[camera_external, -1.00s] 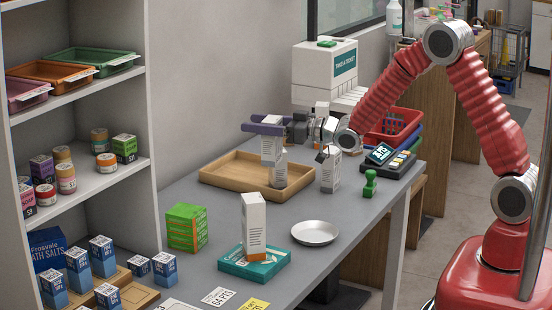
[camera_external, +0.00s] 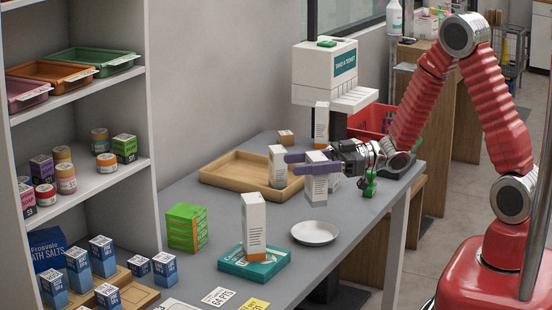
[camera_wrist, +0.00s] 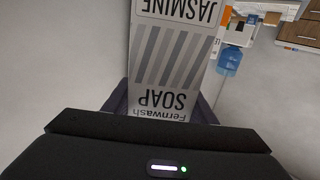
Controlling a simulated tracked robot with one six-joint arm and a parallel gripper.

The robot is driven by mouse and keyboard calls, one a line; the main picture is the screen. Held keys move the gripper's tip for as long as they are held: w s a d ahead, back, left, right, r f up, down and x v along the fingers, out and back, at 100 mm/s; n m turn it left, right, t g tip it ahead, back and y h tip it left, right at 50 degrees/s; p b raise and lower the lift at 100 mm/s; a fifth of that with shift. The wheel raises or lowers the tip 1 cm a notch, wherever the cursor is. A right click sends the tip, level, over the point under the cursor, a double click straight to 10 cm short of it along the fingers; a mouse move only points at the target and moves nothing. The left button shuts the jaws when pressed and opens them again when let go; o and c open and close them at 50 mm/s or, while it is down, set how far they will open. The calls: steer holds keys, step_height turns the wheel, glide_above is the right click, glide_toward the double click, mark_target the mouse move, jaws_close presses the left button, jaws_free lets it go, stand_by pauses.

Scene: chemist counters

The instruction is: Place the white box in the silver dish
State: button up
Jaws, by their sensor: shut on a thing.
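My gripper (camera_external: 305,165) is shut on a white box (camera_external: 316,187) and holds it upright above the counter. In the wrist view the held white box (camera_wrist: 175,55) fills the space between the fingers and reads "Fernwash SOAP" and "JASMINE", upside down. The silver dish (camera_external: 315,233) is a shallow round plate on the counter. It looks empty. In the external view it lies below the held box, with a visible gap between them. The exact height and depth offset are hard to tell. The dish does not show in the wrist view.
Similar white boxes stand on a teal box (camera_external: 254,262), in the wooden tray (camera_external: 225,179) and behind my gripper. A green box (camera_external: 187,228) stands left of the dish. A green figure (camera_external: 370,183) and a red basket (camera_external: 370,122) are near my wrist. A ticket dispenser (camera_external: 335,75) stands behind.

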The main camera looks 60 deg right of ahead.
mark_target(308, 199)
steer(key=shift+f, duration=2.9)
steer(key=shift+f, duration=2.1)
steer(key=shift+f, duration=0.1)
steer(key=o, duration=1.1)
steer(key=shift+d, duration=0.1)
steer(key=shift+v, duration=5.95)
